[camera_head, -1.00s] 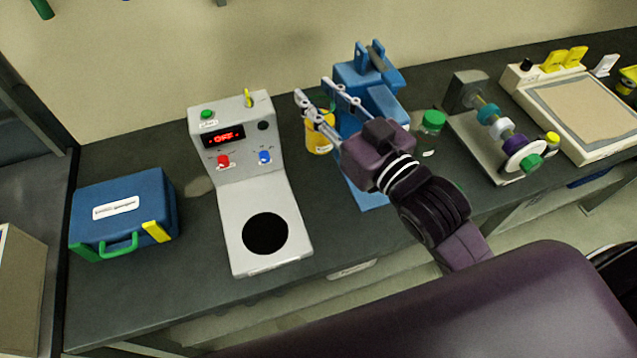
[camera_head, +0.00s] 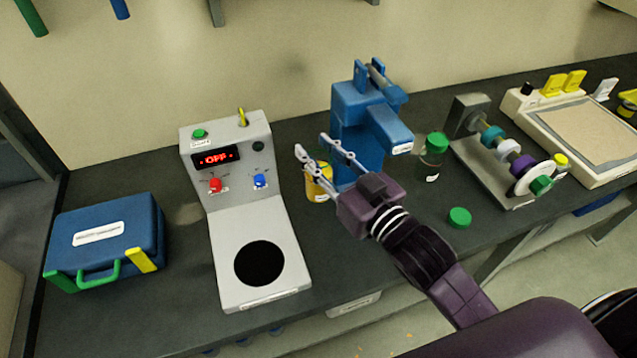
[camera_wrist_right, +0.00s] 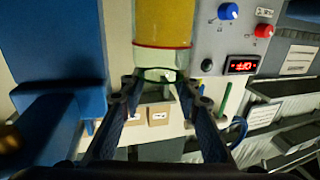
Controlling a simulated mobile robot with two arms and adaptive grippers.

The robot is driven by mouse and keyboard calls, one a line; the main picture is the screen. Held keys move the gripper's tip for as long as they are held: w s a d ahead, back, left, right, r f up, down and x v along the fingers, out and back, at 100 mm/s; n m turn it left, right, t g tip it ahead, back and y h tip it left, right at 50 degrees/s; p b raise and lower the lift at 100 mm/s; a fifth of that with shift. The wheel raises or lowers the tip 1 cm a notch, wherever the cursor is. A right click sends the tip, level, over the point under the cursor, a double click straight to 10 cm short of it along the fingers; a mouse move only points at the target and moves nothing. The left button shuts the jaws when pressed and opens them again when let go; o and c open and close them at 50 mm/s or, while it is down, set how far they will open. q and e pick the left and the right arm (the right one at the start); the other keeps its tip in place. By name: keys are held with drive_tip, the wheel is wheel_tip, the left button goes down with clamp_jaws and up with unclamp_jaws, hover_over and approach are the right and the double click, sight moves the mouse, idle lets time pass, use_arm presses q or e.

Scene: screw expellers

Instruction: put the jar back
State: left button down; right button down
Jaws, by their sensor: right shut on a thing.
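A jar with yellow contents (camera_head: 319,183) shows beside the blue press, partly hidden by my gripper. My right gripper (camera_head: 312,147) is shut on this jar. In the right wrist view the jar (camera_wrist_right: 163,22) shows a yellow body, a red line and a clear end, with the fingertips (camera_wrist_right: 162,88) on either side of the clear end. In the head view it looks roughly upright; whether it touches the bench cannot be told. A clear jar with a green lid (camera_head: 434,150) stands right of the press. My left gripper is not in view.
The blue press (camera_head: 360,125) stands just behind the gripper. A grey heater unit reading OFF (camera_head: 233,235) is to its left, then a blue case (camera_head: 105,240). A loose green lid (camera_head: 460,217), a screw mechanism (camera_head: 500,160) and a framed tray (camera_head: 560,85) are right.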

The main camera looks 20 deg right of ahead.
drive_tip(key=shift+f, duration=3.6)
drive_tip(key=shift+f, duration=0.1)
drive_tip(key=c, duration=1.5)
unclamp_jaws()
drive_tip(key=shift+f, duration=0.1)
drive_tip(key=shift+o, duration=0.2)
drive_tip(key=shift+s, duration=0.1)
drive_tip(key=b+v, duration=0.2)
drive_tip(key=v, duration=0.9)
drive_tip(key=shift+s+b, duration=0.4)
drive_tip(key=shift+d, duration=0.15)
